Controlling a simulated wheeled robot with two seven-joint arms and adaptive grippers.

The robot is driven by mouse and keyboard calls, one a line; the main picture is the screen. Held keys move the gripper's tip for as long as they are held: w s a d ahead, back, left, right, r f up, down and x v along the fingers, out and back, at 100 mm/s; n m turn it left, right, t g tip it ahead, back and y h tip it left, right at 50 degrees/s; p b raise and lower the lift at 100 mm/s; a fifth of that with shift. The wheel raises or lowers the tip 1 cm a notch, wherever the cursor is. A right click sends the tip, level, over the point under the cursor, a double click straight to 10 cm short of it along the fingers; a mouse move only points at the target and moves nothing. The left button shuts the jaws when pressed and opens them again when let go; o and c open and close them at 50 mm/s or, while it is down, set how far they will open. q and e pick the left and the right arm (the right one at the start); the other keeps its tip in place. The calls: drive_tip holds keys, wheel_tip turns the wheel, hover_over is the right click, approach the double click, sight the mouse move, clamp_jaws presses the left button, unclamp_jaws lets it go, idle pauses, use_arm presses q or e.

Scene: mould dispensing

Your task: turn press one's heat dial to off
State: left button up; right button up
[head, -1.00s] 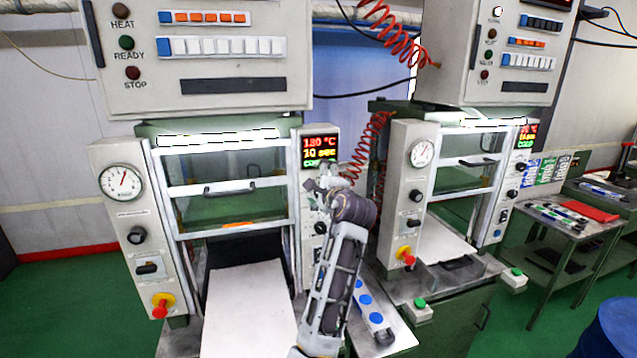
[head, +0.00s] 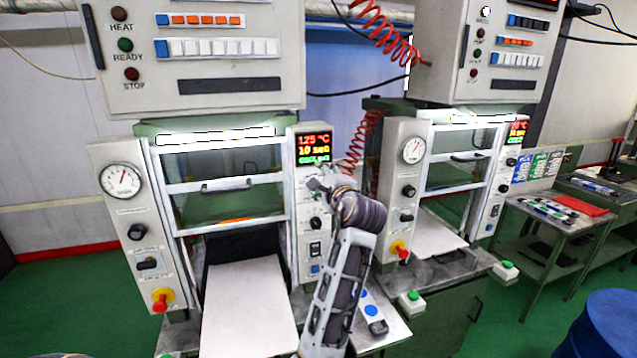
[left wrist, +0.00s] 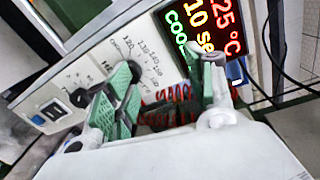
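Press one (head: 222,190) is the left press, and its display (head: 314,146) reads 125 °C, 10 sec and a green line that looks like "cooling". In the left wrist view the display (left wrist: 198,40) is cut off at the top. Below it is the heat dial's printed scale (left wrist: 140,62), with numbers such as 120 and 140. The dial's knob is hidden behind my fingers, so its setting cannot be read. My left gripper (head: 319,181) is in front of the panel under the display. Its fingers (left wrist: 168,88) are spread apart with nothing seen between them. My right gripper is out of view.
A lower black knob (head: 316,223) and a switch (head: 315,249) sit below on the same panel. A red coiled hose (head: 364,140) hangs between the presses. The second press (head: 413,190) stands to the right. A red-yellow stop button (head: 162,300) is at lower left.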

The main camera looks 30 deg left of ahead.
use_arm(q)
drive_tip(key=shift+s+d+f, duration=0.3)
drive_tip(key=shift+s+d, duration=0.1)
drive_tip(key=shift+s, duration=0.1)
drive_tip(key=shift+s+d+f, duration=0.25)
drive_tip(key=shift+s+d, duration=0.15)
drive_tip(key=shift+s, duration=0.05)
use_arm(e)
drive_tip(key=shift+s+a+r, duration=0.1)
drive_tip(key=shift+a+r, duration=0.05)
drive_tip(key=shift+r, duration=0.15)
